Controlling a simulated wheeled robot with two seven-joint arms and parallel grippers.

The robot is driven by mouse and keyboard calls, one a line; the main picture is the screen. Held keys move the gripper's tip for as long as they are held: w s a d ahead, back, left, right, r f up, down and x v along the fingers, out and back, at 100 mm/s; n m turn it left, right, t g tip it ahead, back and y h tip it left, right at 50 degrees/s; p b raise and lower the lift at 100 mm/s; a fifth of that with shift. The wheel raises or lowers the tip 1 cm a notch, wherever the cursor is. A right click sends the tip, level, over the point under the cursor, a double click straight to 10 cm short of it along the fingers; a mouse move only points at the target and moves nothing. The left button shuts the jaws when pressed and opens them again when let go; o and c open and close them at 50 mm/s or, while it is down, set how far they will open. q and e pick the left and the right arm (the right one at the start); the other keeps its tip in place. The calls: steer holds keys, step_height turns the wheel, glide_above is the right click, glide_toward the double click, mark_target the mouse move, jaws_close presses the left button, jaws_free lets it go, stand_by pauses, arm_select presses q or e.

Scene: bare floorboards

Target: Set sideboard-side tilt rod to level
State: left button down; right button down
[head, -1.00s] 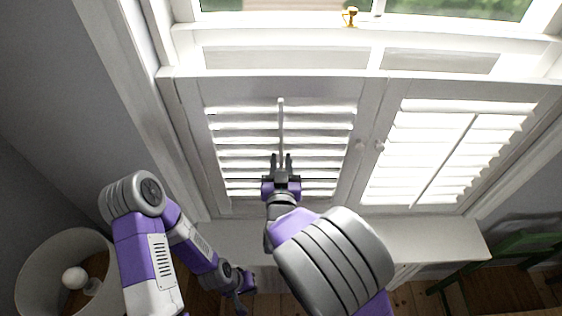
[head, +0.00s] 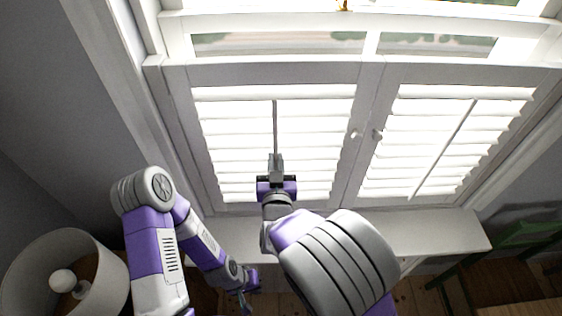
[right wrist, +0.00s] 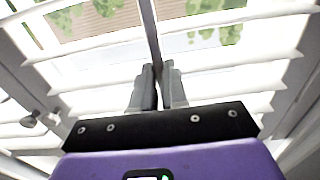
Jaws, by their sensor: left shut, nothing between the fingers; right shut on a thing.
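The window has two white louvred shutter panels, each with a vertical tilt rod. The left panel's tilt rod (head: 275,125) runs up from my right gripper (head: 276,160). In the right wrist view the rod (right wrist: 150,30) passes between the fingers of my right gripper (right wrist: 157,78), which are shut on it. The left panel's slats (head: 232,141) are open, with bright light and greenery showing between them in the wrist view. My left gripper (head: 246,302) is low at the left, shut and empty, away from the shutters.
The right shutter panel (head: 440,145) has its own slanting rod (head: 445,147) and bright slats. Small knobs (head: 377,136) sit at the panels' meeting edges. A white ledge (head: 430,231) runs below. A lamp with a round shade (head: 28,278) stands lower left, a green chair (head: 520,235) lower right.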

steer(key=c, duration=1.2)
jaws_free()
steer(key=shift+o, duration=0.2)
steer(key=shift+s, duration=0.15)
steer(key=s+b, duration=0.1)
steer(key=s, duration=0.6)
steer(key=shift+s+d, duration=0.15)
steer(key=shift+d, duration=0.15)
